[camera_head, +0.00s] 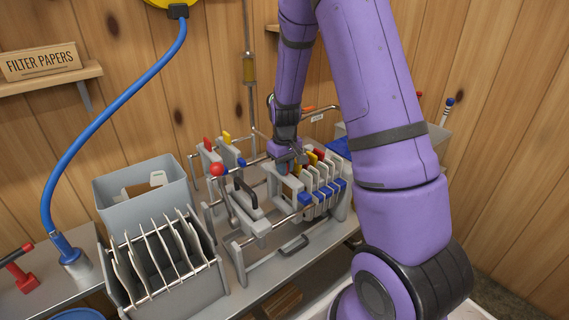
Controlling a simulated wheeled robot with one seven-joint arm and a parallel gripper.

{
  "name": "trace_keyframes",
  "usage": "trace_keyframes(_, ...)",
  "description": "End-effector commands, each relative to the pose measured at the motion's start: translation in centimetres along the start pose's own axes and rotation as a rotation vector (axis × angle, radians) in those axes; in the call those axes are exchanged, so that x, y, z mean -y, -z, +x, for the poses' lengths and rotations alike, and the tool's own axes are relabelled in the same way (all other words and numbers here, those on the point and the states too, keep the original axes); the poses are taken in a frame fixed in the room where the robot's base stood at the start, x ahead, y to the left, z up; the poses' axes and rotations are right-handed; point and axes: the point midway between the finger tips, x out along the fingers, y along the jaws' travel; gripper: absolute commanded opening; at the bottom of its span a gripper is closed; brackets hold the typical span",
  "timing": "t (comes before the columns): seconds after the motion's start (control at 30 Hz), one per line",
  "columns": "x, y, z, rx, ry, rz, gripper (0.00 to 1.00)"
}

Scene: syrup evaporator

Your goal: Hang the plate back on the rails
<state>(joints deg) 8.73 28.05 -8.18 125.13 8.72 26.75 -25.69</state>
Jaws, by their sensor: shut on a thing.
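The filter press stands on the bench in the middle of the head view. Its rails (278,216) run along it and carry several pale grey plates with red, yellow and blue tabs, bunched on the right. My gripper (299,158) reaches down from above at the left end of this bunch. It is shut on a pale grey plate (286,190), which is upright beside the others. The fingertips are small and partly hidden, and I cannot tell whether the plate touches the rails.
A clamp with a red ball handle (217,169) stands left of the plates. A rack of thin plates (160,250) and a grey bin (130,205) are further left. A blue hose (85,125) hangs at the left. My arm covers much of the right side.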

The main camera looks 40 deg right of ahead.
Motion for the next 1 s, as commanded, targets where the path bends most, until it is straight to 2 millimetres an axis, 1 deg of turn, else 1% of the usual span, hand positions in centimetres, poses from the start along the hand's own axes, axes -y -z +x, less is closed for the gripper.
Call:
trace_keyframes(0.5,0.0,0.0,2.1,0.001,0.001,0.0,0.0)
trace_keyframes(0.8,0.0,0.0,2.3,0.0,0.0,0.0,0.0)
trace_keyframes(0.83,0.0,0.0,2.3,0.0,0.0,0.0,0.17)
trace_keyframes(0.87,0.0,0.0,2.3,0.0,0.0,0.0,0.24)
trace_keyframes(0.9,0.0,0.0,2.3,0.0,0.0,0.0,0.33)
trace_keyframes(0.93,0.0,0.0,2.3,0.0,0.0,0.0,0.4)
trace_keyframes(0.97,0.0,0.0,2.3,0.0,0.0,0.0,0.45)
trace_keyframes(1.0,0.0,0.0,2.3,0.0,0.0,0.0,0.45)
